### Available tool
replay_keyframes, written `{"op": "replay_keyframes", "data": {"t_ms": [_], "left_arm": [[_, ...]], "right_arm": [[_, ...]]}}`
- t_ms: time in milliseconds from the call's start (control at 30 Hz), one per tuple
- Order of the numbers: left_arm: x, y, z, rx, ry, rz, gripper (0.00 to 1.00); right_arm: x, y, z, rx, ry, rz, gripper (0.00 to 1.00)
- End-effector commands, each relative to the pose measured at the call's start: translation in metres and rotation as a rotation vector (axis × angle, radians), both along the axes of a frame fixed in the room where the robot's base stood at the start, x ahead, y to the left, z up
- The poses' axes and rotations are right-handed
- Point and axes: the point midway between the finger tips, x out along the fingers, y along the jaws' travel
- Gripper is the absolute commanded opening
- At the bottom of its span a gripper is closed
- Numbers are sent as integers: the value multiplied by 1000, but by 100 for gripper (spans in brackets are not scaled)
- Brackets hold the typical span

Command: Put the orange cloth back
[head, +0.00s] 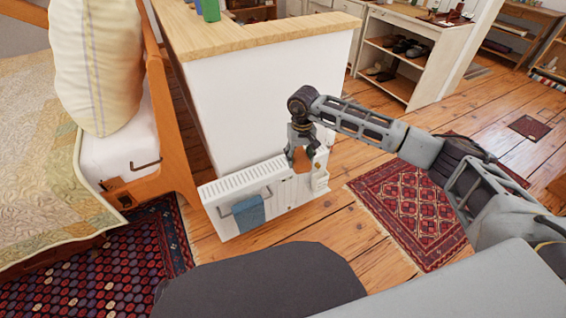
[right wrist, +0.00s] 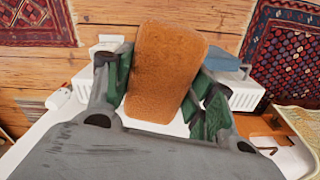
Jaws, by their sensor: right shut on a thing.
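The orange cloth (head: 303,161) hangs below my right gripper (head: 301,148), just above the right part of the white radiator (head: 228,189). In the right wrist view the orange cloth (right wrist: 165,72) is a flat, rounded rectangle between the green finger pads of my right gripper (right wrist: 163,98), which is shut on it. Whether the cloth touches the radiator is hard to tell. A blue cloth (head: 249,214) hangs over a rail on the radiator's front, and it also shows in the right wrist view (right wrist: 222,60). My left gripper is not in view.
A white half wall with a wooden top (head: 255,35) stands right behind the radiator. A bed (head: 50,130) with a wooden frame is at left. A red rug (head: 415,205) lies at right, with bare plank floor around it. A shelf with shoes (head: 400,60) stands behind.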

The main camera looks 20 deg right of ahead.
Motion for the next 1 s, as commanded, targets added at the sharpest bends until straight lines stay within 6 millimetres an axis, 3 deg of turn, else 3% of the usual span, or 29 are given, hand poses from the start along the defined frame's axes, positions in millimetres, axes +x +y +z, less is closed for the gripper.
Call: {"op": "replay_keyframes", "data": {"t_ms": [167, 267, 700, 833, 1000], "left_arm": [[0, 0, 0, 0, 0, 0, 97], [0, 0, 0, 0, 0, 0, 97], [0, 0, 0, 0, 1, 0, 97], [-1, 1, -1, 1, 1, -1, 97], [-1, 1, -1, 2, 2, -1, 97]], "right_arm": [[-2, 9, 4, 3, 0, 2, 33], [-7, 25, 10, 6, 1, 3, 33], [-57, 129, 60, 6, 2, 4, 33], [-67, 144, 68, 1, 1, 1, 33], [-71, 148, 71, -1, 0, -1, 33]]}}
